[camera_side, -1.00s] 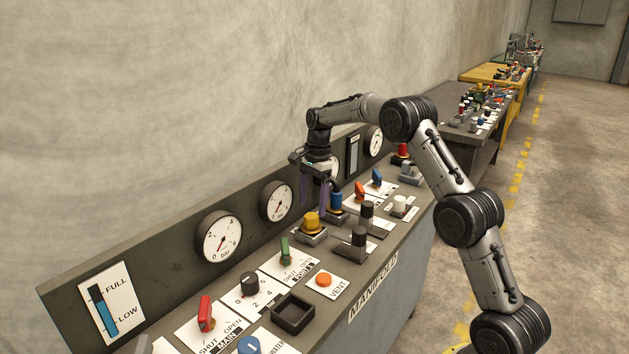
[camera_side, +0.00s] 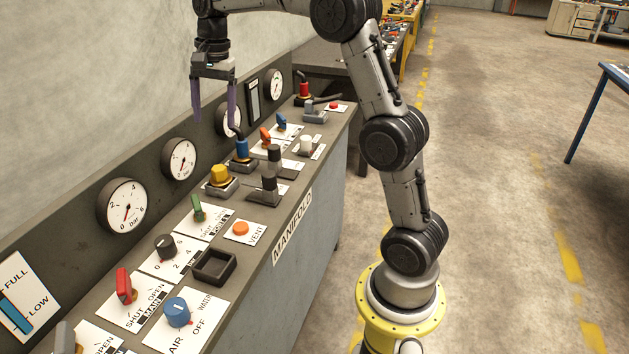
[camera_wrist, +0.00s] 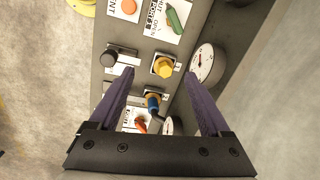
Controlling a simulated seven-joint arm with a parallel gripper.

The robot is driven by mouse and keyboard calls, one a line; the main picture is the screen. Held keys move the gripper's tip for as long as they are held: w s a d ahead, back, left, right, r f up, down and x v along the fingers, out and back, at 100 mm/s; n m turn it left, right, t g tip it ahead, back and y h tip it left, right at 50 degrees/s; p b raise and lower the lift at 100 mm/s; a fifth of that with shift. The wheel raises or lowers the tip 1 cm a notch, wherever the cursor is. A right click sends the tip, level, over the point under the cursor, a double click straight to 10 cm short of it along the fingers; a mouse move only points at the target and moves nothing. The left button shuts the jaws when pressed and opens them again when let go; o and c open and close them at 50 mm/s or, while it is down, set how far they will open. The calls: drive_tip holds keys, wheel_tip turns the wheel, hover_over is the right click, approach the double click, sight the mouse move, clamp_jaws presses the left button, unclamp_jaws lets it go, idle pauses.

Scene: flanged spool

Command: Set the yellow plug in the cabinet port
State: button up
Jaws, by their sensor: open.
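The yellow plug (camera_side: 220,174) stands upright in a square grey base on the sloped panel. It also shows in the wrist view (camera_wrist: 164,67), between the fingertips as seen from above. My gripper (camera_side: 215,122) is open and empty, its two purple fingers pointing down well above the panel. In the wrist view my gripper (camera_wrist: 159,75) has its fingers spread wide, and nothing is between them. A dark, empty square recess (camera_side: 214,266) sits nearer the front of the panel. I cannot tell whether it is the cabinet port.
A blue plug (camera_side: 242,148) stands just behind the yellow one, and black-topped parts (camera_side: 269,182) stand to its right. A green lever (camera_side: 199,209) and an orange VENT button (camera_side: 241,229) lie in front. Gauges (camera_side: 181,160) line the upright back panel.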

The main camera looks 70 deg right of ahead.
drive_tip(key=s+a+r+n+t, duration=0.1)
drive_tip(key=s+a+r+n, duration=0.1)
drive_tip(key=s+a+n, duration=0.45)
drive_tip(key=s+a+r+n+t, duration=0.1)
drive_tip(key=s+a+n, duration=0.15)
drive_tip(key=s, duration=0.75)
drive_tip(key=s+a+f+n+t, duration=0.1)
drive_tip(key=s+a+f+n, duration=0.1)
drive_tip(key=s, duration=0.4)
drive_tip(key=s+a+f+n+t, duration=0.1)
drive_tip(key=s+a+f+n, duration=0.1)
drive_tip(key=s+f+n, duration=0.2)
drive_tip(key=shift+s+f+n+h, duration=0.3)
drive_tip(key=shift+s+f, duration=0.05)
drive_tip(key=shift+s, duration=0.8)
